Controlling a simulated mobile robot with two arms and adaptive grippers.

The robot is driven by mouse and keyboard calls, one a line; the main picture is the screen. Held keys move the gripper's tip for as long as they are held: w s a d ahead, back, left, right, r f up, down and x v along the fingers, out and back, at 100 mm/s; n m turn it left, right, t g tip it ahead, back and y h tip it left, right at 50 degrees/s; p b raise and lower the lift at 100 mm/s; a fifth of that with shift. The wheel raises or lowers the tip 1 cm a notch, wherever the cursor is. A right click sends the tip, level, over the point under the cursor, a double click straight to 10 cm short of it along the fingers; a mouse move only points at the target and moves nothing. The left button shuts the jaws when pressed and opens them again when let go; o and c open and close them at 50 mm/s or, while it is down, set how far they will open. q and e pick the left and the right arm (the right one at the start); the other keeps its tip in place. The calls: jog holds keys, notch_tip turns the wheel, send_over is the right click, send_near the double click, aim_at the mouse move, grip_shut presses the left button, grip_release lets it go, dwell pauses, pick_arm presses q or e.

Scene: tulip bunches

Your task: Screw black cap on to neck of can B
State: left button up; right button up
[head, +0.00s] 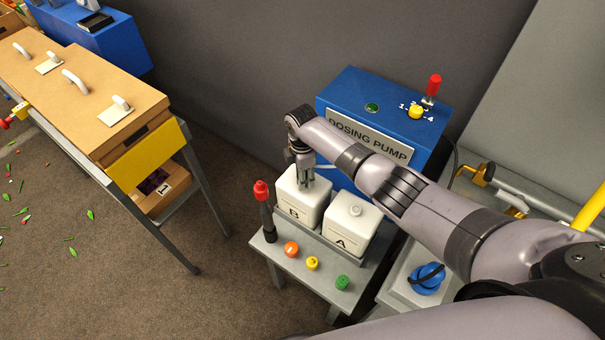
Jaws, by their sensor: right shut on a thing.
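Can B (292,207) is a white canister marked B, standing upright at the left in a grey tray on the small grey table. My right gripper (306,184) points down over the top of can B, at its neck. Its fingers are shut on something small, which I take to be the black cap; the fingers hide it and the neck. I cannot tell how the cap sits on the neck. Can A (347,236), also white, stands to the right with a white top. My left gripper is not in view.
The blue dosing pump (372,112) stands behind the cans. A red-topped dark bottle (265,205) and orange (291,249), yellow (312,263) and green (342,282) knobs are on the table (322,286). My right arm passes above can A.

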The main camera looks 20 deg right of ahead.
jog(key=shift+r+m+p, duration=0.15)
jog(key=shift+m+p, duration=0.3)
jog(key=shift+m, duration=1.25)
jog(key=shift+w+m, duration=0.1)
jog(key=shift+m, duration=0.8)
jog(key=shift+p, duration=0.3)
jog(key=shift+m, duration=0.7)
jog(key=m+p, duration=0.1)
jog(key=m, duration=0.1)
jog(key=shift+d+m, duration=0.1)
jog(key=shift+m, duration=0.3)
jog(key=shift+w+f+m, duration=0.1)
jog(key=shift+f+m, duration=0.1)
jog(key=shift+m, duration=0.3)
